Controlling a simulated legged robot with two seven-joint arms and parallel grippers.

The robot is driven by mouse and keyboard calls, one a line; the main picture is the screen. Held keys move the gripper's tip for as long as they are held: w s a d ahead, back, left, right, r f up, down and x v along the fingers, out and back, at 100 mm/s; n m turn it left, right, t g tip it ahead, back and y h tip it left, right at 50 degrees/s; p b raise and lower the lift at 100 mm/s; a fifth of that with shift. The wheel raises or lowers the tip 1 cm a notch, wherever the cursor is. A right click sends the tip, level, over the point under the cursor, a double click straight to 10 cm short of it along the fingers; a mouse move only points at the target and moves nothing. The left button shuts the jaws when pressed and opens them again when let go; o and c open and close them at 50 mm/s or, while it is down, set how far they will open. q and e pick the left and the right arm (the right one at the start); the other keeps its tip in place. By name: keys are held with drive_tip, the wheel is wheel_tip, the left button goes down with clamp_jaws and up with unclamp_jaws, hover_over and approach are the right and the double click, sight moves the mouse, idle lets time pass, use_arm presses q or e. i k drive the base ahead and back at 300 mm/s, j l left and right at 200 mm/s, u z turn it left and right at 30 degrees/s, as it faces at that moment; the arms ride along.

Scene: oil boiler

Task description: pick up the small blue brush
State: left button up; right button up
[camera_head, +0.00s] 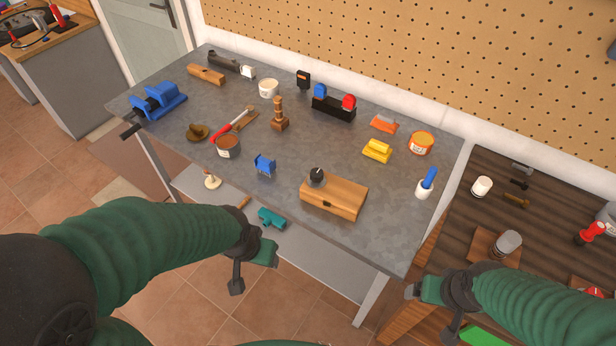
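A small blue block-like object (264,165), which looks like the small blue brush, lies near the front edge of the grey workbench (310,135). Its bristles cannot be made out. My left gripper (252,268) is in front of the bench, below and nearer than the blue object. Its fingers are apart and nothing is between them. My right gripper (437,309) is at the lower right, by the bench's front right corner. Its fingers look spread and empty.
A brown can (228,146) stands left of the blue object, and a wooden box (334,197) lies right of it. A blue vise (158,101) is at the bench's left end. A blue-and-white item (426,184) stands near the right edge. A dark wooden table (460,215) adjoins on the right.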

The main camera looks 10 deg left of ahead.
sight(264, 166)
drive_tip(key=z, duration=0.25)
drive_tip(key=i+j+z, duration=0.1)
drive_tip(key=j+z, duration=0.55)
drive_tip(key=z, duration=0.15)
drive_tip(key=j+z, duration=0.5)
drive_tip(key=j, duration=0.45)
drive_tip(key=k+j, duration=0.1)
drive_tip(key=j, duration=0.45)
drive_tip(key=k+j+z, duration=0.15)
drive_tip(key=j, duration=0.45)
drive_tip(key=i, duration=0.05)
